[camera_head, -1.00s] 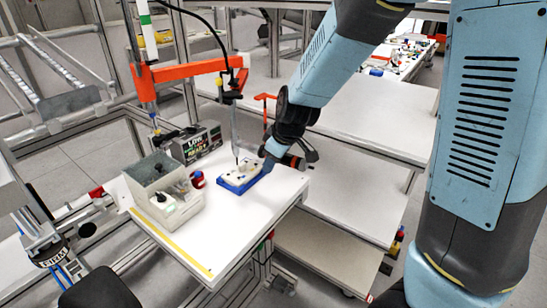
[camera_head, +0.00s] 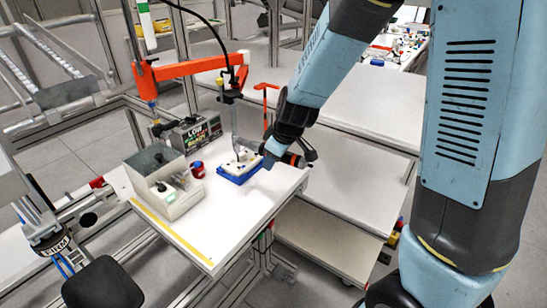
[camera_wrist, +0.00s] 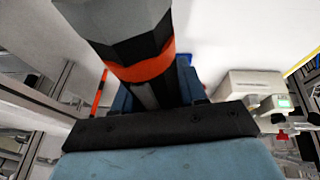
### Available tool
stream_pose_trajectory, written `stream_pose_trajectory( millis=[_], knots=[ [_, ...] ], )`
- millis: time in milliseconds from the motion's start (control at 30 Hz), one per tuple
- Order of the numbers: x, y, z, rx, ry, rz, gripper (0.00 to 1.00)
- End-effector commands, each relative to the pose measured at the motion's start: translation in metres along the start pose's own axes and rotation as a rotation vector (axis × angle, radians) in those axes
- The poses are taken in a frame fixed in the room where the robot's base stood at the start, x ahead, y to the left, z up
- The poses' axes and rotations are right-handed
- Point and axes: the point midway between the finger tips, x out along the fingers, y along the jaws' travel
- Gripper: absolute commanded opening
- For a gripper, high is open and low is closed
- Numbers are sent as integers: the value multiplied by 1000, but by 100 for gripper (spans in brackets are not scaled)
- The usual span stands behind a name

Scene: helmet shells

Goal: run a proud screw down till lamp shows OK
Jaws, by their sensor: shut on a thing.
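A blue fixture (camera_head: 232,177) on the white bench holds a pale part with dark spots, probably the shell piece. In the wrist view, a thick grey and black body with an orange band (camera_wrist: 140,70), apparently the driver, sits in my shut gripper (camera_wrist: 155,95). The lamp box (camera_head: 195,133) behind shows LOW on top. The screw and bit tip are too small to tell.
A yellow strip (camera_head: 172,232) marks the bench's front edge.

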Motion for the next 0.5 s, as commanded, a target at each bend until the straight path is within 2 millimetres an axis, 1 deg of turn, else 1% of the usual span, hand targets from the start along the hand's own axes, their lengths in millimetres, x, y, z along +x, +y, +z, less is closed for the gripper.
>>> stream_pose_trajectory(
  millis=[500],
  knots=[
    [8, -2, 4, 0, -1, -1, 0]
  ],
)
